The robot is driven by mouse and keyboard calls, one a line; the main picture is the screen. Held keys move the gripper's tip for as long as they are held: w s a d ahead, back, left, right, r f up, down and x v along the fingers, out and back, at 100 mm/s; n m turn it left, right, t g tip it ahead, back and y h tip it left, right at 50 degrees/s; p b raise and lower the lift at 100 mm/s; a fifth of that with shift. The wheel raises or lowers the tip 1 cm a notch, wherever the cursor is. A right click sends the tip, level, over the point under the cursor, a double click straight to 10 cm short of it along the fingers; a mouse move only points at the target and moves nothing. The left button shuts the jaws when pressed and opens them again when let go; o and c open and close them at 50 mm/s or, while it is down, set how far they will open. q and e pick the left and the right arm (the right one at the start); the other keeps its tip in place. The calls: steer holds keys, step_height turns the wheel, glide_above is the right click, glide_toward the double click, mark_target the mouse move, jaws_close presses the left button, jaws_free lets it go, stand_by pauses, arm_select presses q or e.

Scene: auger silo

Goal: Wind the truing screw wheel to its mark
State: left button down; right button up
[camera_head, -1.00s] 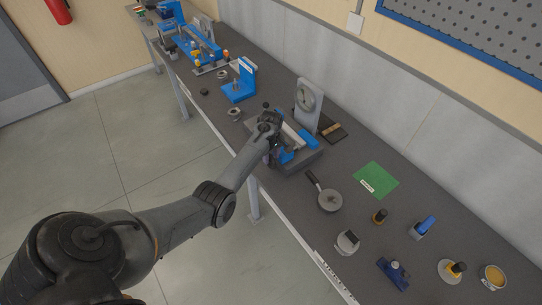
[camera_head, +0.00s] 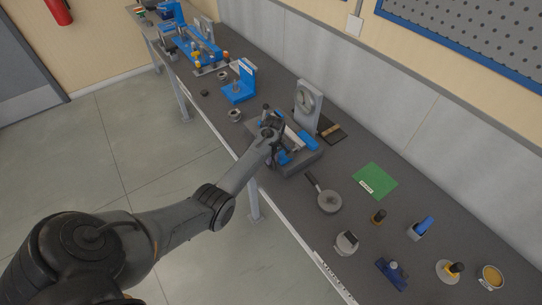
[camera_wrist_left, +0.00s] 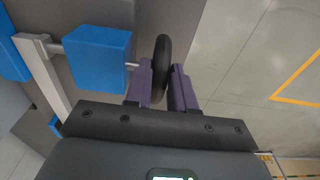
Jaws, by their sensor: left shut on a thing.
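The truing screw wheel (camera_wrist_left: 162,58) is a black wheel seen edge-on in the left wrist view, on a thin metal shaft from a blue block (camera_wrist_left: 97,52). My left gripper (camera_wrist_left: 163,88) has its two purple fingers on either side of the wheel and is shut on it. In the head view, my left gripper (camera_head: 272,150) is at the front of a grey fixture (camera_head: 305,160) with blue blocks, and my wrist hides the wheel. A dial on a grey upright (camera_head: 308,100) stands behind the fixture. I cannot make out the wheel's mark. My right gripper is not in view.
A round grey pan-like tool (camera_head: 329,201) and a green mat (camera_head: 375,181) lie to the right of the fixture. A blue bracket (camera_head: 240,85) stands to its left. Several small tools stand at the bench's right end. The floor in front is clear.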

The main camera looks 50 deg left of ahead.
arm_select(q)
steer(key=shift+d+r+y+p, duration=0.15)
steer(key=shift+d+y+p, duration=0.1)
steer(key=shift+y+p, duration=0.5)
steer(key=shift+d+f+y+p, duration=0.2)
steer(key=shift+d+y+p, duration=0.05)
steer(key=shift+y+p, duration=0.4)
steer(key=shift+d+f+y, duration=0.25)
steer(key=shift+f+y, duration=0.05)
steer(key=shift+y, duration=0.4)
steer(key=shift+d+f+y, duration=0.25)
steer(key=shift+f+y, duration=0.05)
steer(key=shift+y, duration=0.7)
steer(key=c, duration=1)
jaws_free()
steer(key=shift+c, duration=0.2)
